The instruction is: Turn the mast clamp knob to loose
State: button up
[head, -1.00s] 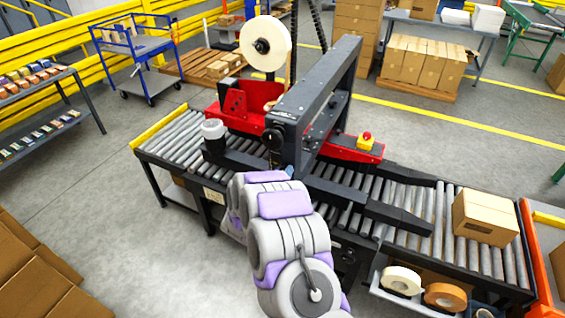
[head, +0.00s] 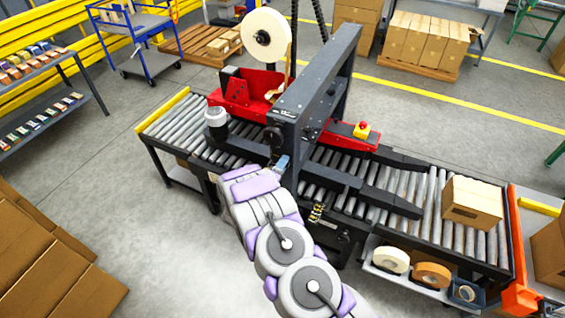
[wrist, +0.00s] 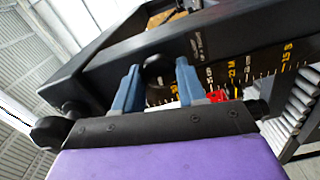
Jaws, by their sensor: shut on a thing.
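The mast clamp knob (wrist: 158,67) is a dark rounded knob on the black mast (wrist: 110,70) of the case sealer. In the wrist view it sits between the two blue fingers of my gripper (wrist: 158,72), which is shut on it. The fingers hide its sides, and I cannot read its setting. In the head view my gripper (head: 282,163) is at the near foot of the black mast (head: 312,85), partly hidden by my arm. The held knob cannot be made out there.
A scale with yellow marks (wrist: 235,78) runs beside the knob. Another black knob (head: 272,135) is on the mast just above my gripper. A roller conveyor (head: 185,125) runs under the mast, with a carton (head: 472,200) at right. Tape rolls (head: 390,260) lie on a lower shelf.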

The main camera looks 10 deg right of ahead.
jog(key=shift+a+n+p, duration=0.15)
jog(key=shift+n+p, duration=0.15)
jog(key=shift+n, duration=0.7)
jog(key=o, duration=0.7)
jog(key=shift+w+f, duration=0.1)
jog(key=shift+o, duration=0.7)
jog(key=shift+w+f, duration=0.1)
jog(key=shift+o, duration=0.8)
jog(key=shift+a, duration=0.15)
